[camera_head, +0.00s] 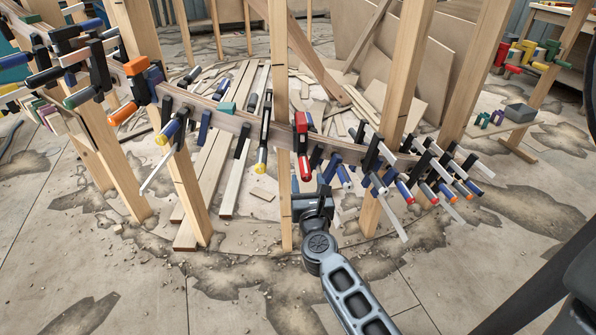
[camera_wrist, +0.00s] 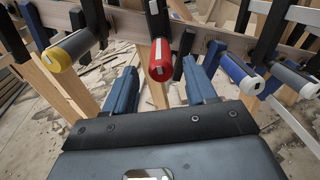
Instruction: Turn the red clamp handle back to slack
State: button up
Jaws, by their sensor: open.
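The red clamp handle (camera_head: 305,168) hangs from a red clamp on the curved wooden stringer (camera_head: 350,152), right of a wooden post. In the wrist view my gripper (camera_wrist: 163,80) has two blue fingers spread apart, one on each side of the handle's line. I cannot tell whether the fingertips reach the handle; neither finger appears to press on it.
A yellow-ended clamp handle (camera_wrist: 70,50) is left of the red one, and a blue clamp handle (camera_wrist: 238,75) is to the right. A wooden post (camera_head: 281,120) stands close left of my gripper. Several more clamps crowd the stringer on both sides.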

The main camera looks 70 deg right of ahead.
aim_at(305, 168)
jog(key=shift+x, duration=3.05)
jog(key=c, duration=1)
